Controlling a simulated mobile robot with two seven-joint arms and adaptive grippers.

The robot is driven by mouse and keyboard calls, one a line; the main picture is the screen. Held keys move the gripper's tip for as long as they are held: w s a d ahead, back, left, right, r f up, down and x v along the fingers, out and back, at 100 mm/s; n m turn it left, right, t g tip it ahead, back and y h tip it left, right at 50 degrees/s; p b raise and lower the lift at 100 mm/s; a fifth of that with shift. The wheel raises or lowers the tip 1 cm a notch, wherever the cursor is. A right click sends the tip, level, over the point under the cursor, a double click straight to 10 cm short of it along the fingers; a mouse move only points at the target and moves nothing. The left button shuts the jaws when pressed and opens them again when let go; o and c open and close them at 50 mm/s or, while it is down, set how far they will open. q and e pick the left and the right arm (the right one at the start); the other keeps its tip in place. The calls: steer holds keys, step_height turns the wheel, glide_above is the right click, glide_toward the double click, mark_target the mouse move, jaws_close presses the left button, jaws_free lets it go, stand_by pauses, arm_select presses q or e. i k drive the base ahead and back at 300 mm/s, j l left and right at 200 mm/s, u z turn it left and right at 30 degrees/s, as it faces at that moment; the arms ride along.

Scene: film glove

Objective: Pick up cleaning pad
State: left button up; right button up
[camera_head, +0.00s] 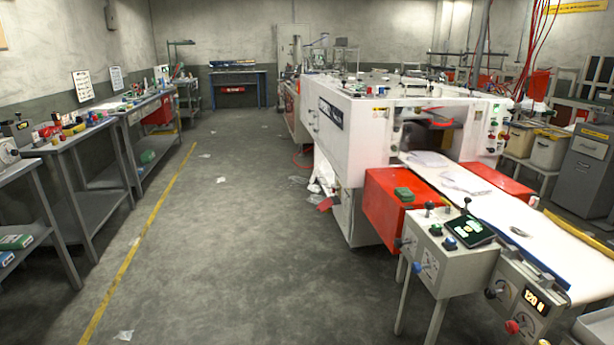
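A small dark green block (404,194), which looks like a cleaning pad, lies on top of the red box (385,212) at the near left side of the white machine. It is small in the view, so its texture is hard to make out. Neither of my grippers shows in the head view.
A control box (450,256) with knobs and a screen stands right of the red box, beside the white conveyor belt (500,205). Grey workbenches (75,140) with several small items line the left wall. The floor aisle (225,240) is mostly clear, with paper scraps and white debris (322,180) by the machine.

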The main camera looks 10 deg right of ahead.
mark_target(404, 194)
steer(key=i, duration=1.45)
steer(key=i+z, duration=0.35)
steer(key=i, duration=0.3)
steer(key=i+j+z, duration=0.25)
steer(key=i+z, duration=0.15)
steer(key=i, duration=0.2)
